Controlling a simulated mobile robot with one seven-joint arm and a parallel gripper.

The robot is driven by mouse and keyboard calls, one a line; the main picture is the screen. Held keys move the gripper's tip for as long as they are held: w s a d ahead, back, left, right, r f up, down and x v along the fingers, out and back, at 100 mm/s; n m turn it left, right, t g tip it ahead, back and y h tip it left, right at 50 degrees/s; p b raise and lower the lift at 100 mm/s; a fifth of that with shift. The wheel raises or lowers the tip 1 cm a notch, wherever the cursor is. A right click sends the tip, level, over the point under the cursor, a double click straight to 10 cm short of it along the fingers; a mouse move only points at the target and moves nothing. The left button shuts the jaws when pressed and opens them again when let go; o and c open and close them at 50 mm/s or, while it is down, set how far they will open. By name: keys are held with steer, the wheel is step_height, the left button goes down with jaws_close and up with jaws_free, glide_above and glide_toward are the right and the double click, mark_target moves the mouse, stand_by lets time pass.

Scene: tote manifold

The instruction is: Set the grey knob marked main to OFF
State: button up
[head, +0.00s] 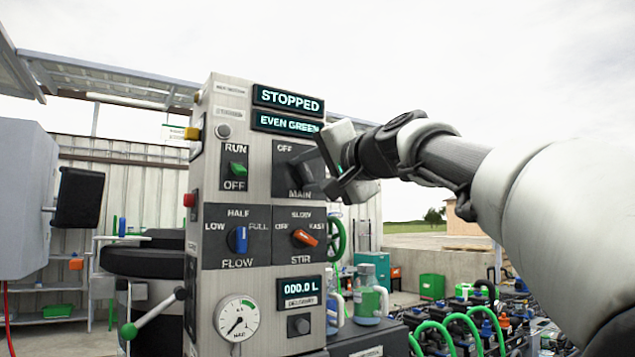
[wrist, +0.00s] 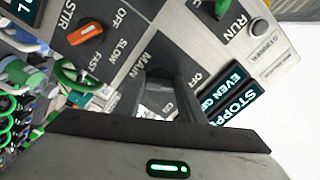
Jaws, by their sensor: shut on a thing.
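The MAIN plate (head: 284,184) is at the upper right of the control panel, with OFF at its upper left and MAIN along its bottom. The grey knob (head: 304,165) on it is mostly hidden by my gripper (head: 322,164), which comes in from the right and is shut on the knob. In the wrist view the dark knob (wrist: 160,74) shows beside the word MAIN, between the fingers of my gripper (wrist: 163,88). Which mark the knob points to is hard to tell.
Displays read STOPPED (head: 288,99) and EVEN GREEN (head: 287,122). The green RUN/OFF switch (head: 238,169) is left of MAIN. The blue FLOW knob (head: 238,239) and orange STIR knob (head: 304,237) sit below. A green handwheel (head: 337,238) is close at the right.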

steer(key=shift+n+b, duration=0.3)
steer(key=shift+n, duration=0.3)
steer(key=o, duration=1)
steer(key=shift+o, duration=0.2)
steer(key=shift+s+d, duration=0.1)
steer(key=b+v, duration=0.1)
steer(key=v, duration=1.6)
steer(key=shift+d, duration=0.1)
